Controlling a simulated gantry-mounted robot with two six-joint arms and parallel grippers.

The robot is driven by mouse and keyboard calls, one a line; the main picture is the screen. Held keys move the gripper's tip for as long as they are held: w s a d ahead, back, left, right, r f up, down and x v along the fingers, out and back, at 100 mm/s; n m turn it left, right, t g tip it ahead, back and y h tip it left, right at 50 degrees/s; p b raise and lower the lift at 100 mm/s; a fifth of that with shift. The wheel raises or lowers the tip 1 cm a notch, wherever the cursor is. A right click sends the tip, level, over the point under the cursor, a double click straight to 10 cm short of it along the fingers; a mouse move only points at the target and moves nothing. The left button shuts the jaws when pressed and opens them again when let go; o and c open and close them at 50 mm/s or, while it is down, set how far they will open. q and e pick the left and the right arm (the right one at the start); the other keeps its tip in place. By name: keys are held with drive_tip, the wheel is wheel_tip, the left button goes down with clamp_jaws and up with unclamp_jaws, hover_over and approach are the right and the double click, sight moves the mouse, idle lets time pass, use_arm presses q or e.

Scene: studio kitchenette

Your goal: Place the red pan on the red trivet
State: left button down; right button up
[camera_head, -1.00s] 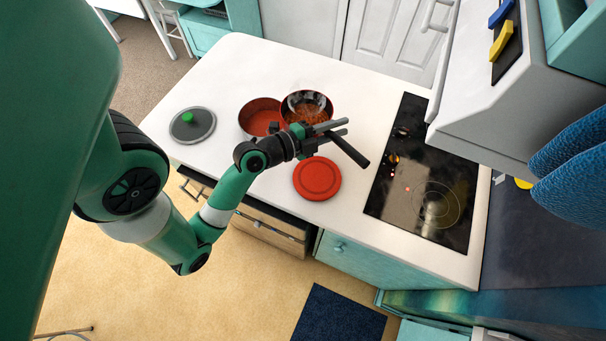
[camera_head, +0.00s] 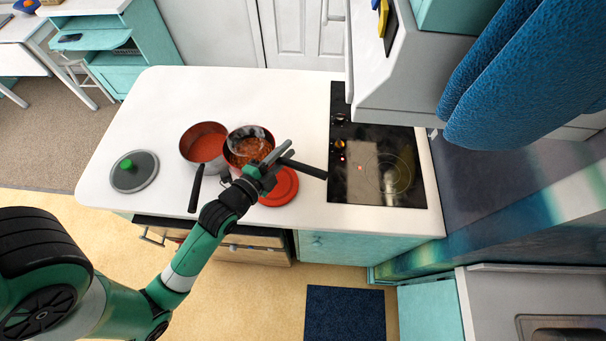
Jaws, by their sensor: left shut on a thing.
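The red pan (camera_head: 236,157) holds orange-brown food. Its dark handle (camera_head: 308,170) points right. My left gripper (camera_head: 270,160) is shut on this handle close to the pan. The red trivet (camera_head: 286,187) is a flat disc on the white counter, just in front of the pan; the gripper and handle hide part of it. In the picture the pan lies at the trivet's far left edge, not centred over it. I cannot tell how high the pan is above the counter. My right gripper is not in view.
A second, empty red pan (camera_head: 208,148) sits close on the left, its dark handle (camera_head: 195,188) toward the front. A grey lid (camera_head: 146,176) with a green knob lies farther left. The black cooktop (camera_head: 342,185) is to the right. Blue mitts hang upper right.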

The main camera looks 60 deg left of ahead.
use_arm(q)
drive_tip(key=shift+w+d+f+b, duration=0.65)
drive_tip(key=shift+f+b, duration=0.4)
drive_tip(key=shift+f, duration=0.45)
drive_tip(key=shift+w+d+f+b, duration=0.45)
drive_tip(key=shift+d+f+b, duration=0.45)
drive_tip(key=shift+f, duration=0.6)
drive_tip(key=shift+w+d+f+b, duration=0.6)
drive_tip(key=shift+f+b, duration=0.55)
drive_tip(key=shift+f, duration=0.35)
drive_tip(key=shift+f, duration=0.15)
drive_tip(key=c, duration=0.7)
unclamp_jaws()
drive_tip(key=shift+c, duration=0.2)
